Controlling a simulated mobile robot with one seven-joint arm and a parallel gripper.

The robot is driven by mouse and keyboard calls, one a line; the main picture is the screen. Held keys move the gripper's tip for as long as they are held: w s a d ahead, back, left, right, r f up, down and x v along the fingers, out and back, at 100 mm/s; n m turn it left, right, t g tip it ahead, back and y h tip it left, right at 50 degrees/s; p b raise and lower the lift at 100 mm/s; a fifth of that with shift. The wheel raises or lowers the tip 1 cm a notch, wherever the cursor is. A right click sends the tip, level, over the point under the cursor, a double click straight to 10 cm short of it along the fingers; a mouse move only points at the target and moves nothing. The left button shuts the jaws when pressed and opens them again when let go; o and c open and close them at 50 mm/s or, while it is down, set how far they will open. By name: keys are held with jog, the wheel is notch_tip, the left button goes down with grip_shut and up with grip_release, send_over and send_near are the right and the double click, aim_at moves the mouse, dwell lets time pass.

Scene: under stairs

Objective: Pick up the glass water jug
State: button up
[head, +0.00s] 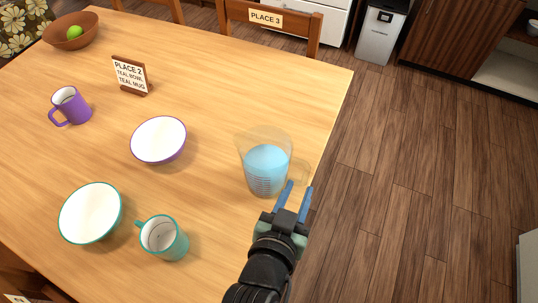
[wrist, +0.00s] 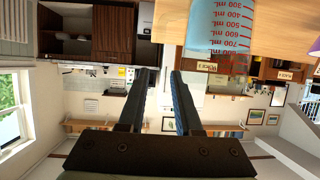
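The glass water jug (head: 266,165) stands upright near the right edge of the wooden table, with blue water in it and its clear handle (head: 301,172) pointing right. In the wrist view the jug (wrist: 222,28) fills the upper middle, with red millilitre marks. My gripper (head: 298,188) is open, its two blue fingers apart and close to the handle on the jug's near right side. In the wrist view my gripper (wrist: 160,75) shows a clear gap between its fingers. I cannot tell whether a finger touches the handle.
On the table (head: 215,60) are a white bowl with purple rim (head: 158,140), a teal bowl (head: 90,212), a teal mug (head: 163,238), a purple mug (head: 70,105), a sign (head: 130,76) and a wooden bowl (head: 70,30). A chair (head: 268,20) stands at the far edge. Floor right is clear.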

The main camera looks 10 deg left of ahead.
jog(key=x, duration=1.1)
jog(key=shift+w+d, duration=0.15)
jog(key=shift+w, duration=0.05)
grip_shut()
dwell(1.0)
jog(key=shift+r, duration=0.25)
